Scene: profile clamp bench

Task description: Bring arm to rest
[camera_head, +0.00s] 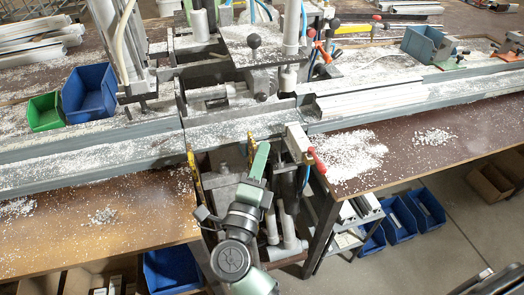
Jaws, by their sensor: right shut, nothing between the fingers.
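My right arm rises from the bottom centre of the head view, in front of the gap between the two bench tops. Its grey-green gripper (260,160) points up and away, near the front rail of the clamp bench (150,152). The gripper is shut and empty, and its fingertips are small and hard to make out. My left gripper is not in view.
White chips (349,156) litter the right bench top. Blue bins (89,93) and a green bin (45,112) stand at the left. Open floor (440,255) shows at lower right.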

